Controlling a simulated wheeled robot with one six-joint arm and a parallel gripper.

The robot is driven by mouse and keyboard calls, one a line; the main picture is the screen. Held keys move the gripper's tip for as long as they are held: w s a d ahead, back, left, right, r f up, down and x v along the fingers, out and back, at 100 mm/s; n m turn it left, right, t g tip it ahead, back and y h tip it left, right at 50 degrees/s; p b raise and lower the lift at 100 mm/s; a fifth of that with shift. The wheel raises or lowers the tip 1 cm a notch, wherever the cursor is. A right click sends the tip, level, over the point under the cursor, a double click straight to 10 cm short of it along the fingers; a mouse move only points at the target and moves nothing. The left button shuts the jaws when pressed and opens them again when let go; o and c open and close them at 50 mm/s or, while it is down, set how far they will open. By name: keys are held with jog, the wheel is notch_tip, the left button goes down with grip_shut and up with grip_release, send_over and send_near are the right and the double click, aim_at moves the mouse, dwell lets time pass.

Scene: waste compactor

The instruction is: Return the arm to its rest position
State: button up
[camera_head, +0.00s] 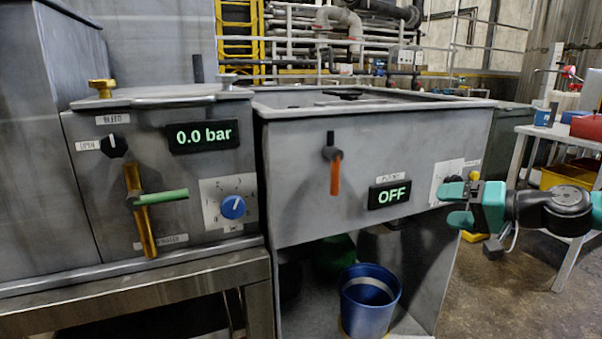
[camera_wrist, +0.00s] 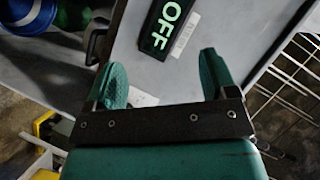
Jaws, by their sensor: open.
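My gripper (camera_head: 455,205) is at the right in the head view, held in front of the right part of the grey compactor panel (camera_head: 300,190). Its green fingers point left. In the wrist view my gripper (camera_wrist: 165,85) shows two green fingertips spread apart with nothing between them. Beyond them is the grey panel with the display reading OFF (camera_wrist: 165,30); the same OFF display (camera_head: 390,194) is left of my gripper in the head view. My gripper partly covers the panel's right edge and the white dial plate there. I cannot tell whether it touches the panel.
The left panel has a 0.0 bar display (camera_head: 202,136), a blue knob (camera_head: 233,207) and a green-handled lever (camera_head: 160,197). An orange-handled lever (camera_head: 336,175) hangs on the middle panel. A blue bucket (camera_head: 370,305) stands below. A white table (camera_head: 560,133) is at the right.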

jog(key=s+a+r+n+g, duration=0.1)
jog(key=s+a+n+g, duration=0.55)
jog(key=a, duration=0.65)
jog(key=s+a+n+g+h, duration=0.2)
jog(key=s+a+h, duration=0.1)
jog(key=s, duration=0.9)
jog(key=s+a+n+g+h, duration=0.2)
jog(key=s+h, duration=0.1)
jog(key=s, duration=0.8)
notch_tip(320, 180, up, 21)
jog(key=p, duration=2.1)
jog(key=shift+s+m, duration=0.1)
jog(key=shift+m, duration=0.15)
